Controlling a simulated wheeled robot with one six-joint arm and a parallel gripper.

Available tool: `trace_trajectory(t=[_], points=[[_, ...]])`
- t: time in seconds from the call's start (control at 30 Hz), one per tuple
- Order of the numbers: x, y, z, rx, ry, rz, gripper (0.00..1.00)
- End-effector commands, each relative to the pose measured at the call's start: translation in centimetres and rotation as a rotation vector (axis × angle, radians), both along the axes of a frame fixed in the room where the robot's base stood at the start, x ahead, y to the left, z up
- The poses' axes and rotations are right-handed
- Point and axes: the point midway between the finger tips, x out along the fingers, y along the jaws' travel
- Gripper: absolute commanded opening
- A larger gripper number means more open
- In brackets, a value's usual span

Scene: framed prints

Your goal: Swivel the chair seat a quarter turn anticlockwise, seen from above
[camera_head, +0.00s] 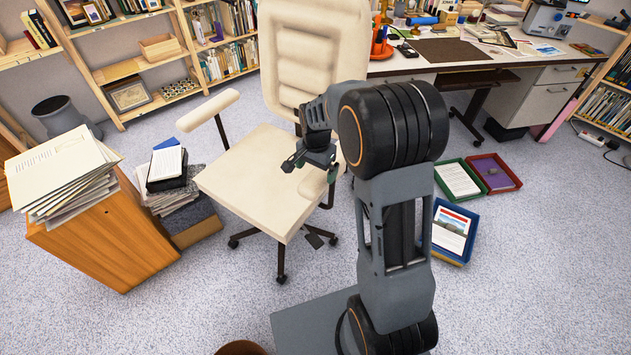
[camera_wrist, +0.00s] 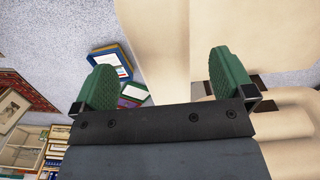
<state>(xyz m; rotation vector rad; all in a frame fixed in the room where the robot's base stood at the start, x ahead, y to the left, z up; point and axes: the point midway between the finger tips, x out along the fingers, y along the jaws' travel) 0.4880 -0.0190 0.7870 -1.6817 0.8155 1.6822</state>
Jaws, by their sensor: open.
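The office chair has a cream seat (camera_head: 240,185), a tall cream backrest (camera_head: 308,50) and a left armrest (camera_head: 207,110). The backrest stands on the far side and the seat front points toward the lower left. My arm hides much of the chair's right side. My gripper (camera_head: 308,163) is open above the right part of the seat. In the wrist view its green fingers (camera_wrist: 162,60) stand on either side of a narrow cream strip (camera_wrist: 166,40), which looks like the right armrest. A wider cream area lies to its right. I cannot tell whether the fingers touch the strip.
An orange wooden cabinet (camera_head: 100,240) with stacked papers stands at left, beside a book pile (camera_head: 168,175). A desk (camera_head: 430,62) is behind the chair. Green (camera_head: 460,181) and blue trays (camera_head: 453,233) lie on the floor at right.

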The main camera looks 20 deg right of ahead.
Motion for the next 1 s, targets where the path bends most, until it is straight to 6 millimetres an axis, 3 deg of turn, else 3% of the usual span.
trace_trajectory(t=[0.1,0.3,0.77,1.0], points=[[-0.1,0.0,-2.1,0.000,0.004,0.000,1.00],[0.0,0.0,-4.0,-0.001,0.001,0.000,1.00],[0.0,0.0,-4.7,0.000,0.000,0.001,1.00],[0.0,0.0,-4.7,0.000,0.000,0.001,0.78]])
